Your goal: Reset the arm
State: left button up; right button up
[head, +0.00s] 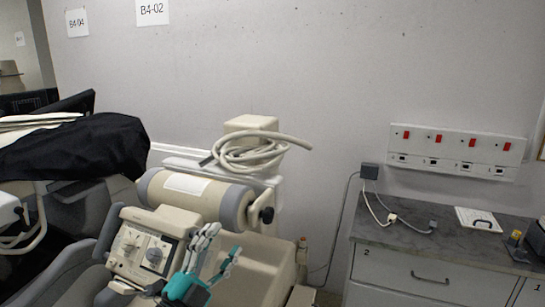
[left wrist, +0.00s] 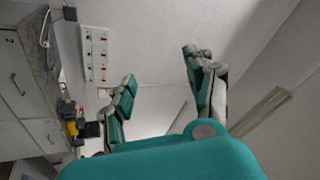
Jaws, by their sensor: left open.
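My left gripper (head: 221,245) is at the lower middle of the head view, teal with grey and white fingers. Its two fingers are spread apart and nothing is between them. It is in front of the cream machine with a control panel (head: 143,247); I cannot tell the gap between them. In the left wrist view the same gripper (left wrist: 160,68) shows both fingers apart, with bare wall and ceiling beyond. My right gripper is not in view.
A cream cylinder (head: 195,194) and a coiled hose (head: 250,152) are behind the gripper. A black cover (head: 85,148) is at left. A grey counter (head: 400,232) with drawers stands at right, below a wall socket panel (head: 458,150).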

pick_arm(q)
jog(key=s+a+f+n+g+y, duration=0.3)
jog(key=s+a+f+n+y, duration=0.25)
jog(key=f, duration=0.45)
jog(key=s+a+f+n+g+y, duration=0.3)
jog(key=a+f+n+y, duration=0.25)
jog(key=f+n, duration=0.4)
jog(key=s+f+n+g, duration=0.1)
jog(key=s+f+g, duration=0.45)
jog(key=s, duration=0.55)
jog(key=s+f+g, duration=0.5)
jog(key=s+f, duration=0.2)
jog(key=s, duration=0.3)
notch_tip(320, 180, down, 26)
jog(key=b, duration=0.1)
jog(key=s+a+f+g+b, duration=0.1)
jog(key=s+a+f+g, duration=0.1)
jog(key=s+f, duration=1.6)
jog(key=shift+a+f, duration=0.2)
jog(key=shift+f, duration=0.15)
